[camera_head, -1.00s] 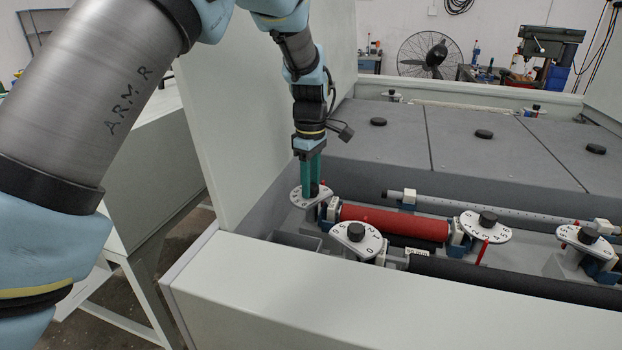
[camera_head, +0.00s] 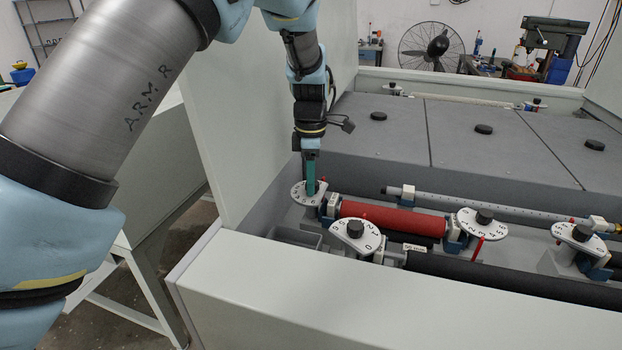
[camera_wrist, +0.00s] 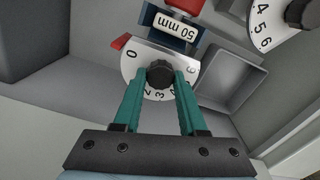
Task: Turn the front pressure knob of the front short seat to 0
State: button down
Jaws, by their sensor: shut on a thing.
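A black ribbed knob (camera_wrist: 159,74) sits on a white numbered dial (camera_wrist: 134,72) in the wrist view. The same dial (camera_head: 299,195) is at the left end of the red roller (camera_head: 392,219) in the head view. My gripper (camera_wrist: 161,76) is shut on the knob, with one green finger on each side; it points down at the dial in the head view (camera_head: 311,193). The 0 is at the dial's upper left, close to a red pointer (camera_wrist: 121,41). Some of the numbers are partly hidden by the fingers. A "50 mm" label (camera_wrist: 167,24) is beyond the dial.
Another knobbed dial (camera_head: 347,237) stands close in front, and more are to the right (camera_head: 469,225) (camera_head: 570,238). A tall pale panel (camera_head: 245,100) rises left of my gripper. A pale front wall (camera_head: 400,300) runs along the near side.

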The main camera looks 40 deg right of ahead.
jog(key=shift+c, duration=2.3)
grip_release()
notch_tip(320, 180, up, 11)
jog(key=b, duration=0.3)
jog(key=shift+f, duration=0.1)
